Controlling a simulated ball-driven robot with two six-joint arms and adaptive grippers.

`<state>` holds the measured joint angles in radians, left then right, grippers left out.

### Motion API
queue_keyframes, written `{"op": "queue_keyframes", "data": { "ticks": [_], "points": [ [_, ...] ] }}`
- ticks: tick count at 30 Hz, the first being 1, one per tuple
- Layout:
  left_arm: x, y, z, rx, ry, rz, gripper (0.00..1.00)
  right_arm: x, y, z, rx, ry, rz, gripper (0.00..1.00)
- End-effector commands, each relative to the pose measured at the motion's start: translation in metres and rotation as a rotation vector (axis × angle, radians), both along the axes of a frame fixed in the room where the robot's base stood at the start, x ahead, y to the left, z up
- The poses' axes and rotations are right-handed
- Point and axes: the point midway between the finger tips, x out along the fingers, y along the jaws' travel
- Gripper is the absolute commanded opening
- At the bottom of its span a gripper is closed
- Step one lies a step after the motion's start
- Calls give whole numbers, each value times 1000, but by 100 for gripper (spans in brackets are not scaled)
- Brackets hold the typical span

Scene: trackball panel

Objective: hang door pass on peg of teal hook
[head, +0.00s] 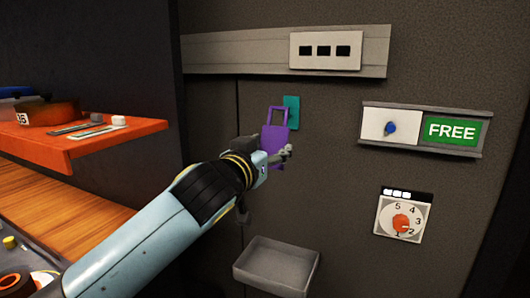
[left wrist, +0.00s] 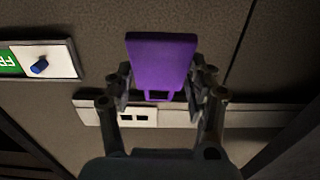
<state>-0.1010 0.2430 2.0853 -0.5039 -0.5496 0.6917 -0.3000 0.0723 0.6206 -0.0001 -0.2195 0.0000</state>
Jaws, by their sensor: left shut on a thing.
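The purple door pass (head: 274,139) has an open loop at its top and is upright in the head view. My left gripper (head: 279,156) is shut on its lower part. The teal hook (head: 292,113) is a small plate on the dark wall, just behind and right of the loop. The loop overlaps the plate's left edge in the picture; I cannot tell whether they touch, and the peg is not clearly visible. In the left wrist view the pass (left wrist: 161,62) sits between the two fingers (left wrist: 160,82), and the teal hook does not show. My right gripper is out of view.
A grey tray (head: 275,281) is on the wall below. A panel with a green FREE sign (head: 451,131) and a dial (head: 401,222) are to the right. A grey rail (head: 235,52) runs above. An orange shelf (head: 50,153) with small items is at left.

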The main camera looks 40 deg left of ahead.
Motion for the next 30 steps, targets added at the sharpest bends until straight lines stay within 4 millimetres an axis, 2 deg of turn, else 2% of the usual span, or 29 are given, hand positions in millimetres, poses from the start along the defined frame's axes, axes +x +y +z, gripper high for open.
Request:
{"op": "queue_keyframes", "data": {
  "ticks": [18, 30],
  "points": [
    [40, 9, -4, 0, 0, 0, 28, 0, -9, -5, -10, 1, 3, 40],
    [51, 12, -18, 0, 0, 0, 28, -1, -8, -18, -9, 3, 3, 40]
  ]
}}
